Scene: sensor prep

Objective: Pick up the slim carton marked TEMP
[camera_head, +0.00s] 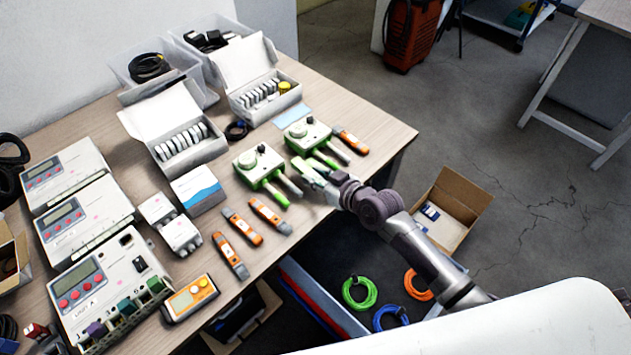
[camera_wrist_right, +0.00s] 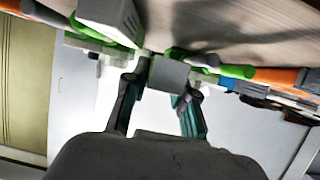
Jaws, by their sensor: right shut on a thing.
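My right gripper (camera_head: 318,181) is at the table's right edge, beside the green-and-white sensor units. My left gripper is in neither view.
Two sensor units (camera_head: 259,166) (camera_head: 308,134) with green handles stand close to my right gripper. White boxes (camera_head: 190,150) (camera_head: 262,100) of small parts stand behind. Orange testers (camera_head: 229,256) lie in front. An open cardboard box (camera_head: 468,196) sits on the floor.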

